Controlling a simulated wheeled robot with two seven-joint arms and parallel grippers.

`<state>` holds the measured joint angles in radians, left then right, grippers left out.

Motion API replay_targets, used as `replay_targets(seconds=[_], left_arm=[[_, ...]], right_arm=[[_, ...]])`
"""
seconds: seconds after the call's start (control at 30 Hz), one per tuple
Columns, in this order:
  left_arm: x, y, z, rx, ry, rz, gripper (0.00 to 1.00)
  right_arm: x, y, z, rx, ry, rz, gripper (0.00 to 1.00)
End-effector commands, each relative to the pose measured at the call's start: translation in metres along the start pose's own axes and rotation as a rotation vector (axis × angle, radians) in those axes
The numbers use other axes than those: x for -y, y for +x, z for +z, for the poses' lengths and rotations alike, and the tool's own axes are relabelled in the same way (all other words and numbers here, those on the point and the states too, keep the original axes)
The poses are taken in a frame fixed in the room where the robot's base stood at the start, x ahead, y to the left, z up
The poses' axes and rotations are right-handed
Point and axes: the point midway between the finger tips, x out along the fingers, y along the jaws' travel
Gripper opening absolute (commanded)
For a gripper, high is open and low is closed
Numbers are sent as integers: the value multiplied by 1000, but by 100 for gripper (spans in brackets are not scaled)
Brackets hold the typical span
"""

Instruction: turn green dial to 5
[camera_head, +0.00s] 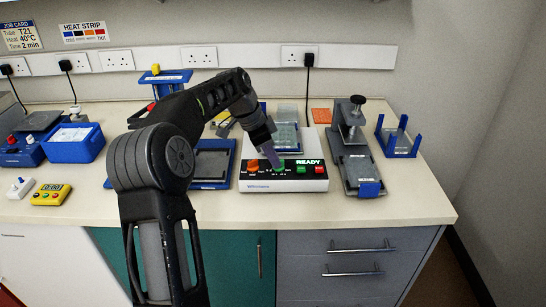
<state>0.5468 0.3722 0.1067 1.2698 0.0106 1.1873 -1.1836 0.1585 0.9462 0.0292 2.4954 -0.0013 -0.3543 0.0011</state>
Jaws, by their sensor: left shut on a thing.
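The white device (284,184) with a black front panel stands on the bench right of centre. Its panel has a green dial (280,164), an orange dial (253,166), and a lit sign reading READY. My left gripper (272,158) reaches down to the panel from above, its fingers at the green dial. It is shut on the dial, which the fingers partly cover. The dial's pointer and the small numbers around it are too small to read. My right gripper is not in view.
A grey press (350,135) stands right of the device, with a blue rack (399,140) beyond it. A blue-framed tray (212,162) lies to the left, partly behind my arm. A yellow timer (50,194) and a blue box (73,145) are at the far left.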

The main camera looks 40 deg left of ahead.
Motion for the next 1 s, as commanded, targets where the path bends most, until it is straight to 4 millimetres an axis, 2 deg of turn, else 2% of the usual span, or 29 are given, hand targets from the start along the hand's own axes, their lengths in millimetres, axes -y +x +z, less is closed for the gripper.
replay_targets(seconds=[0.1, 0.13, 0.37, 0.73, 0.87, 1.0], left_arm=[[0, -1, 0, 0, 2, -3, 0], [0, -1, 0, 0, 2, -3, 11], [0, 0, 0, 0, 1, -2, 29], [1, -6, 0, 0, 0, -3, 30], [1, -20, 0, -1, 0, -4, 30], [1, -44, 0, -2, 1, -5, 30]], right_arm=[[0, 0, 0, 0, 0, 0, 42], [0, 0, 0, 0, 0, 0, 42], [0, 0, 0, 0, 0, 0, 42], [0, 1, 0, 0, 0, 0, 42], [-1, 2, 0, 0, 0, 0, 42], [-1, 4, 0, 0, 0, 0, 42]])
